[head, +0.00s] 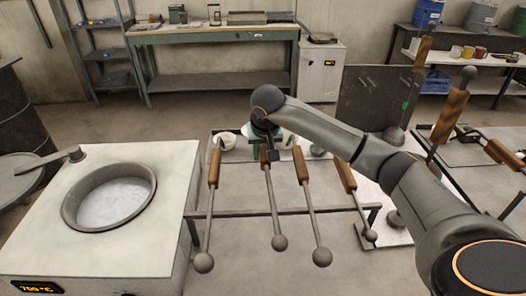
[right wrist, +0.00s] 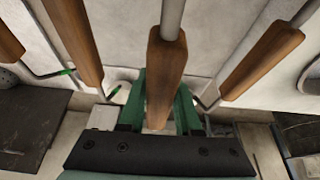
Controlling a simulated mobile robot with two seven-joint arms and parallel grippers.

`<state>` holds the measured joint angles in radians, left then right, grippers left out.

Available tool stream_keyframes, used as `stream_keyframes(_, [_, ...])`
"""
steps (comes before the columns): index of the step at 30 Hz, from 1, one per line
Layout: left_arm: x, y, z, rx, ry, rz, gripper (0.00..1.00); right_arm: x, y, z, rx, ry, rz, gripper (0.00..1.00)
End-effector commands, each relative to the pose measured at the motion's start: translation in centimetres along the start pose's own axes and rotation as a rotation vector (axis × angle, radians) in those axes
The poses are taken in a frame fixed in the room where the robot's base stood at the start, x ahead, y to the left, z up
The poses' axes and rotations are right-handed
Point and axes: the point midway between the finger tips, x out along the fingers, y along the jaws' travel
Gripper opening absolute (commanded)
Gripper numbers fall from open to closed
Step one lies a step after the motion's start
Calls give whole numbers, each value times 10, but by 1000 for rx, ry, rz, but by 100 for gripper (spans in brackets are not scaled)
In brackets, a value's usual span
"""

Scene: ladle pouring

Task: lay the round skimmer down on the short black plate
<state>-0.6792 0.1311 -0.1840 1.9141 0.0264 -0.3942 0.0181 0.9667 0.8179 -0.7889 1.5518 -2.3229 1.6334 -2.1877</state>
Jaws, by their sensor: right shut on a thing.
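My right gripper (head: 268,148) reaches over the rack from the right. In the right wrist view it (right wrist: 160,115) is shut around the brown wooden handle (right wrist: 166,70) of a long-handled tool. In the head view, this tool's thin rod (head: 273,205) slopes down to a grey ball end (head: 279,242) and still lies across the rack bar. I cannot tell whether it is the round skimmer. A dark panel (head: 375,97) stands behind the rack to the right; a dark plate (right wrist: 35,125) shows in the wrist view. I cannot tell which is the short black plate. My left gripper is not in view.
Similar wooden-handled tools (head: 214,165) (head: 301,165) (head: 346,175) lie close on both sides along the rack bar (head: 240,212). A furnace (head: 170,170) with a round pot (head: 70,205) stands left. Upright wooden handles (head: 450,115) rise at the right. A green workbench (head: 215,36) is behind.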

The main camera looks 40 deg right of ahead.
Motion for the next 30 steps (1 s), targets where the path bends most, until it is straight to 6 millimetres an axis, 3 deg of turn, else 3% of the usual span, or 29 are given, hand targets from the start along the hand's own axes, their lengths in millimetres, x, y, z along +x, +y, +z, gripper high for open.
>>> stream_keyframes(16, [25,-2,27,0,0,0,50,41,-1,16,0,5,-4,0])
stream_keyframes(30, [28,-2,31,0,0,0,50,48,-1,19,1,5,-4,0])
